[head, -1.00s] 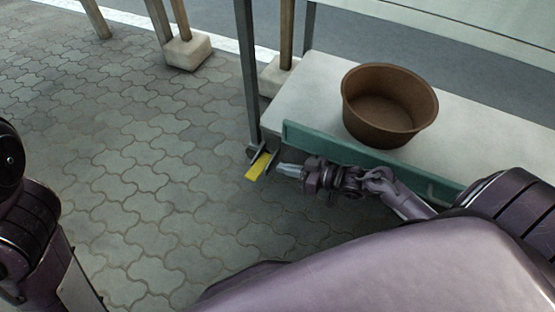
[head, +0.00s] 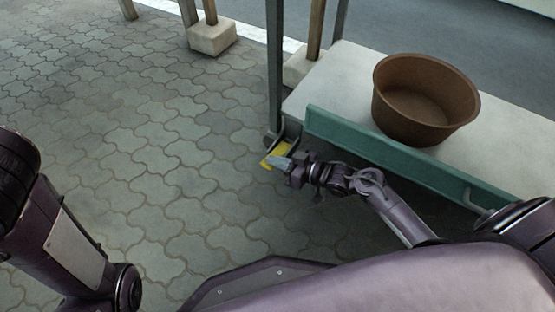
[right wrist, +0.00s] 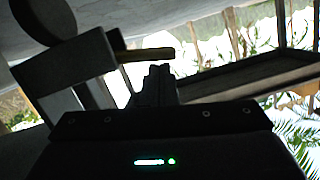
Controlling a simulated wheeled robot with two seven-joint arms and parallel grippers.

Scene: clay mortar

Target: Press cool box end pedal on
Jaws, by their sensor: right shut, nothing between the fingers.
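The yellow end pedal (head: 283,148) sits low at the left end of the white cool box (head: 345,70), between dark brackets beside a grey post. My right gripper (head: 277,162) is shut and empty, with its fingertips over the pedal and hiding part of it. I cannot tell in the head view whether they touch. In the right wrist view the shut fingers (right wrist: 157,78) lie just below a thin yellowish bar, which looks like the pedal's edge (right wrist: 148,54). My left arm shows at the left, but its gripper is out of view.
A brown bowl (head: 425,105) stands on the box's top. A green panel (head: 385,158) runs along the front, close to my right arm. Wooden legs with concrete feet (head: 212,38) stand behind. The paving (head: 150,150) at left is clear.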

